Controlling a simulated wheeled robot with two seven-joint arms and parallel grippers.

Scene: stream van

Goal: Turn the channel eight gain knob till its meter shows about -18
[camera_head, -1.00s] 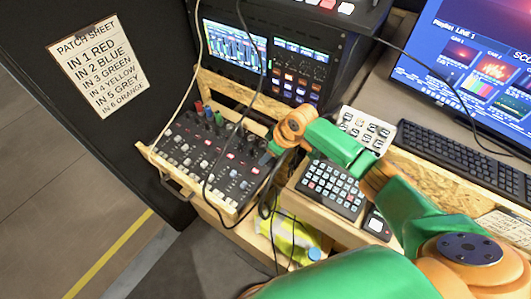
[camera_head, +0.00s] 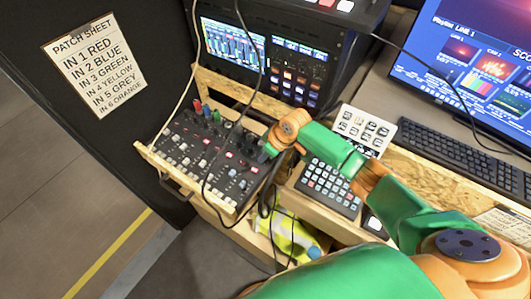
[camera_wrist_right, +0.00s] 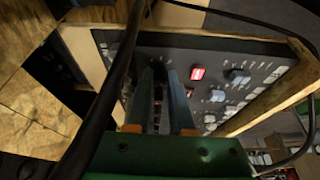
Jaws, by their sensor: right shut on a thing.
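The mixer (camera_head: 188,152) lies in a wooden drawer below the screens, with rows of knobs and several lit red buttons. My right gripper (camera_head: 267,151) is at the mixer's far right end, its fingers down on the panel. In the right wrist view the fingers (camera_wrist_right: 160,72) are close together on a small dark knob, mostly hidden between them. I cannot read its channel number. The meter screen (camera_head: 234,43) above the mixer shows coloured bars, too small to read a value. My left gripper is not in view.
A black cable (camera_head: 207,181) hangs across the mixer, and another crosses near my fingers in the right wrist view (camera_wrist_right: 112,85). A keypad (camera_head: 327,186) and a white button panel (camera_head: 364,130) sit right of the gripper. The patch sheet (camera_head: 94,63) hangs at left.

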